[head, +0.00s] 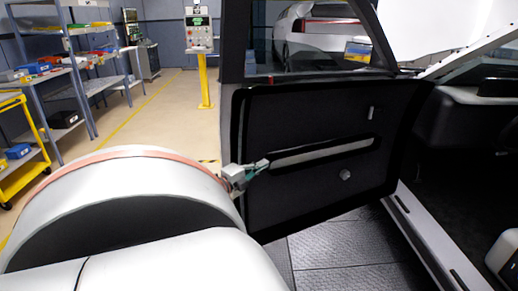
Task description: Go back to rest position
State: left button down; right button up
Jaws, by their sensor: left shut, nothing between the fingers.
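My left gripper (260,165) shows in the middle of the head view, past the large white links of my left arm. It is shut and holds nothing. It is in front of the inner panel of an open car door (310,190), close to the left end of the door's light grey armrest strip (322,152). I cannot tell whether the fingertips touch the door. My right gripper is not in view.
The car's sill (425,240) and dark interior (470,130) are on the right. Blue-grey shelves (50,85) and a yellow cart (35,125) stand at left. A control panel on a yellow post (204,85) stands behind. The floor between is clear.

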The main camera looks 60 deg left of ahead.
pick_arm(q)
jog(key=a+v, duration=0.1)
jog(key=v, duration=0.8)
jog(key=shift+s, duration=0.45)
